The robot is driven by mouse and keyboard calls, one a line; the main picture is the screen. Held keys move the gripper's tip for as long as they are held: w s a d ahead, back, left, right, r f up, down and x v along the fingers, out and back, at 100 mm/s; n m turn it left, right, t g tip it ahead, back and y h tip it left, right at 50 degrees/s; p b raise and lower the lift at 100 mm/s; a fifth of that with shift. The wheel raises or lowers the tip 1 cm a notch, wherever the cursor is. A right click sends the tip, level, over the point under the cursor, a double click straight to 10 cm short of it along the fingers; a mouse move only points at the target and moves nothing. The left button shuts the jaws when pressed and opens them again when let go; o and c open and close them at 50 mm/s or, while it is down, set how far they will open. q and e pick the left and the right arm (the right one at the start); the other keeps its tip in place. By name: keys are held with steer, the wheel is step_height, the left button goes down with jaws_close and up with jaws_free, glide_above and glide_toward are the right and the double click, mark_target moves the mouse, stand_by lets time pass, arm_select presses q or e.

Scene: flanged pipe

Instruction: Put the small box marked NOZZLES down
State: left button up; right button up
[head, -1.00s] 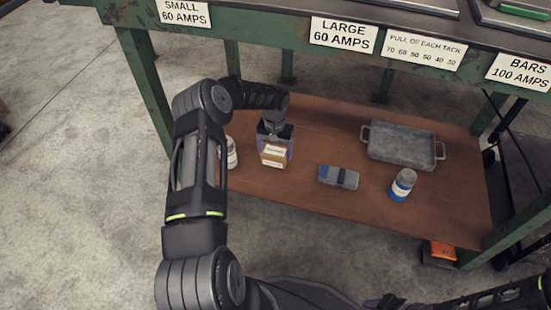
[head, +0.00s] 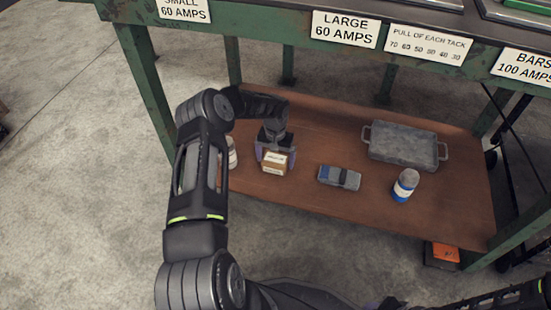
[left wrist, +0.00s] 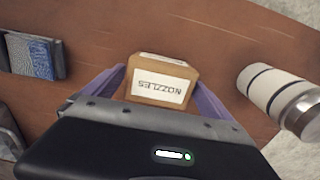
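The small tan box marked NOZZLES (head: 275,162) sits low over the brown lower shelf (head: 330,208), apparently resting on it. Its white label shows upside down in the left wrist view (left wrist: 160,89). My left gripper (head: 276,157) is above the box, its purple fingers on either side. The fingers look spread slightly wider than the box, and the left wrist view (left wrist: 161,78) shows them flanking it, so the gripper appears open. Contact at the fingertips is hard to see. My right gripper cannot be made out in the head view.
A white bottle (head: 232,153) stands close left of the box. A blue-grey block (head: 339,177), a blue-and-white can (head: 405,186) and a grey metal tray (head: 403,146) are to the right. The green bench top (head: 270,25) overhangs the shelf. The shelf front is clear.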

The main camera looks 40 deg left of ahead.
mark_target(276, 158)
arm_select(q)
steer(key=shift+r+p, duration=0.3)
steer(key=shift+r, duration=0.15)
step_height(276, 158, up, 11)
steer(key=p, duration=0.4)
steer(key=shift+r, duration=0.2)
stand_by(0.4)
